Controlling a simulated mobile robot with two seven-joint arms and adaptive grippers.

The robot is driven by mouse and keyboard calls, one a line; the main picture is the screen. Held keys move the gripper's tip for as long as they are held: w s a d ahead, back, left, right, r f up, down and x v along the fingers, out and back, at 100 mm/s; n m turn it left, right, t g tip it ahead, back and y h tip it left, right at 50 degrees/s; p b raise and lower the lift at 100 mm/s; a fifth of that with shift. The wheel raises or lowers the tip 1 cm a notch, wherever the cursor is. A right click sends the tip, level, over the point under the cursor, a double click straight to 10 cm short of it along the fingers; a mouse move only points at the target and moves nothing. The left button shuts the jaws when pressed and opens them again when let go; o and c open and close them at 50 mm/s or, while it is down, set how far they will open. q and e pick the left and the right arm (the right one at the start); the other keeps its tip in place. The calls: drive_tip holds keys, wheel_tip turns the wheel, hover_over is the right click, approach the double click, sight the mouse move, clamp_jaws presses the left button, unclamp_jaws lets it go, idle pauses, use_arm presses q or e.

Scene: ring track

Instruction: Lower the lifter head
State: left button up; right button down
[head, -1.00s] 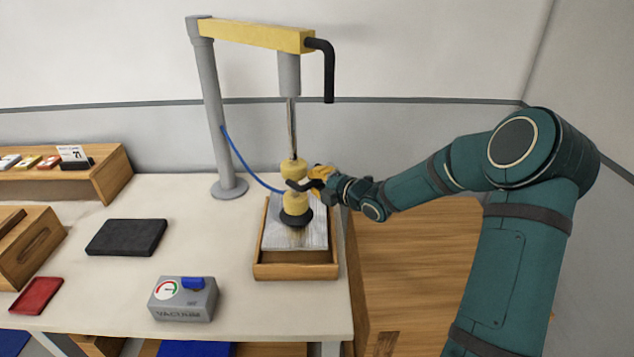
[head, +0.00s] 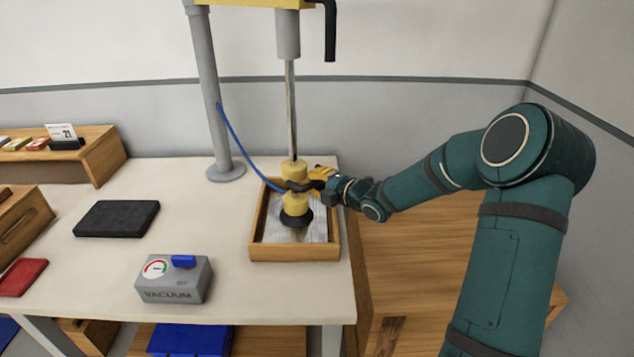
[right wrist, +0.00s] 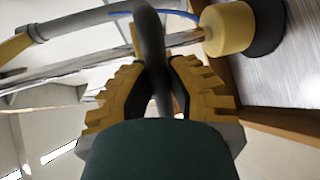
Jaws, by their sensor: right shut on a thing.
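The lifter head (head: 296,202) is a yellow cylinder with a black suction cup at its lower end. It hangs upright on a thin metal rod (head: 291,110) over a wooden tray (head: 295,254) holding a grey-white sheet (head: 322,228). I cannot tell whether the cup touches the sheet. My right gripper (head: 318,180) reaches in from the right and is shut on the head's dark handle. In the right wrist view the yellow fingers (right wrist: 160,85) close around the dark handle bar (right wrist: 150,45), with the lifter head (right wrist: 228,28) beyond. My left gripper is not in view.
The grey lifter post (head: 208,100) stands behind the tray, with a blue hose (head: 237,148) running to the head. A grey vacuum box (head: 174,280) with a blue switch and a black pad (head: 117,218) lie to the left. Bare tabletop separates them from the tray.

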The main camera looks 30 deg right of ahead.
drive_tip(key=c, duration=0.9)
unclamp_jaws()
drive_tip(key=v, duration=1.2)
